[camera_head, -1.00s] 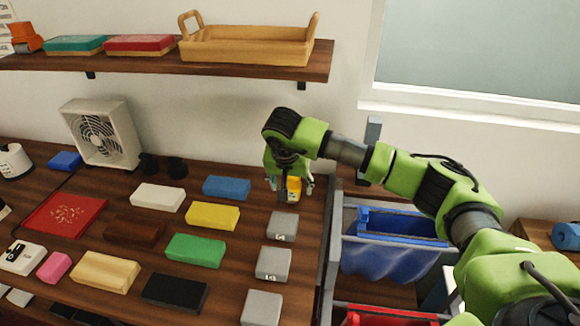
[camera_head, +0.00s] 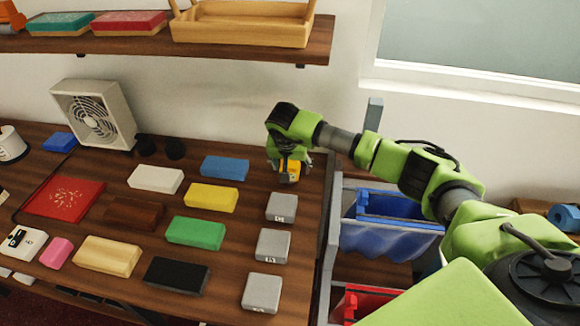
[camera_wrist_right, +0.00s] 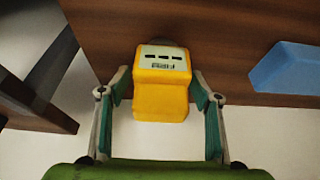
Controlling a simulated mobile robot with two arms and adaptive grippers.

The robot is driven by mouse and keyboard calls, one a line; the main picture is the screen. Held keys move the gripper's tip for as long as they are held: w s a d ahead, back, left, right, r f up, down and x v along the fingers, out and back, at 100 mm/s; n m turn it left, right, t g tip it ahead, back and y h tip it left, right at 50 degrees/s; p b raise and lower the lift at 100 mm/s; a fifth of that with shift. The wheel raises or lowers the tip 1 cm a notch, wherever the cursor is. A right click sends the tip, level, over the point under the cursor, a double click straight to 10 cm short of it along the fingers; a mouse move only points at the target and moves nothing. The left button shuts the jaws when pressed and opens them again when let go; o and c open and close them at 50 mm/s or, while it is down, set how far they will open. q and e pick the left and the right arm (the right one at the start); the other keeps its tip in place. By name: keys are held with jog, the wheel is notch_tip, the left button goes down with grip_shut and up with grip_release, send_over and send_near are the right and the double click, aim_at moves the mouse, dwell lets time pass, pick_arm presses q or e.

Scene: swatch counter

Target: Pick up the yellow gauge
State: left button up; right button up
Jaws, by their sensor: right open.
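The yellow gauge (camera_head: 290,172) stands near the back right of the dark wooden counter, partly hidden by my right gripper in the head view. In the right wrist view the gauge (camera_wrist_right: 163,82) has a pale label face with dark marks. My right gripper (camera_head: 289,170) is over it. In the right wrist view the open fingers of my right gripper (camera_wrist_right: 161,98) are on either side of the gauge. A gap shows at the right finger; whether the left finger touches I cannot tell. My left gripper is not in view.
Grey blocks (camera_head: 282,207) stand in front of the gauge, and a blue block (camera_head: 225,168) lies to its left. A blue bin (camera_head: 390,232) is right of the counter's edge. A wooden shelf (camera_head: 250,47) hangs above on the wall.

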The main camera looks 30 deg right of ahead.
jog(key=c, duration=1.3)
jog(key=shift+r, duration=0.1)
